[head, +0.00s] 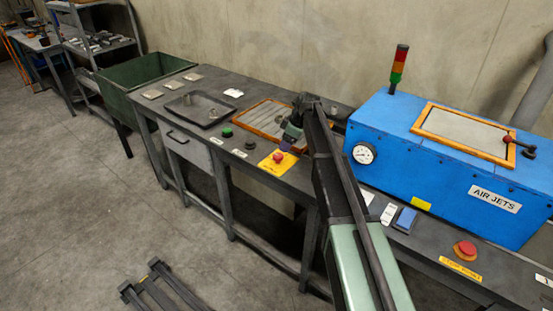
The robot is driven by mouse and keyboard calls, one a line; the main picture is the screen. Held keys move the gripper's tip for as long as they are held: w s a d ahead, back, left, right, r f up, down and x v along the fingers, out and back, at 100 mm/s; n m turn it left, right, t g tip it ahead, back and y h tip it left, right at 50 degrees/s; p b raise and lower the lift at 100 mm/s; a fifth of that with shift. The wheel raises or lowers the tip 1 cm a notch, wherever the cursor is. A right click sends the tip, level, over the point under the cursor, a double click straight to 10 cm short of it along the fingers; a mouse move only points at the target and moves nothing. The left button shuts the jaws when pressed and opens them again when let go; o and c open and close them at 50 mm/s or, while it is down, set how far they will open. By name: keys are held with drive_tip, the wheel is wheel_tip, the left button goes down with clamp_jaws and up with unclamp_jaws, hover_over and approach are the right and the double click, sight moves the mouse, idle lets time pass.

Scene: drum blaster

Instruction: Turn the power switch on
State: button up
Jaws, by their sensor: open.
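My gripper (286,147) is at the end of my arm, low over the bench, just above and right of a red button on a yellow plate (278,158). It is small and dark here; I see nothing held in it. Left of it on the bench's front edge are a dark round knob (250,144) with a white label below, and a green button (227,132). I cannot read which control is the power switch. The knob and buttons are apart from my gripper.
A blue AIR JETS cabinet (395,150) with a gauge and signal tower stands to the right. Another red button (465,249) and a blue rocker-like piece (405,218) lie before it. A tray (199,108), an orange-framed panel (268,120) and a green bin (145,78) are left.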

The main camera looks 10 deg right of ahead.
sight(278, 155)
drive_tip(key=b+x, duration=0.5)
drive_tip(key=x, duration=0.3)
drive_tip(key=shift+b, duration=0.35)
drive_tip(key=shift+r, duration=0.15)
drive_tip(key=c, duration=0.9)
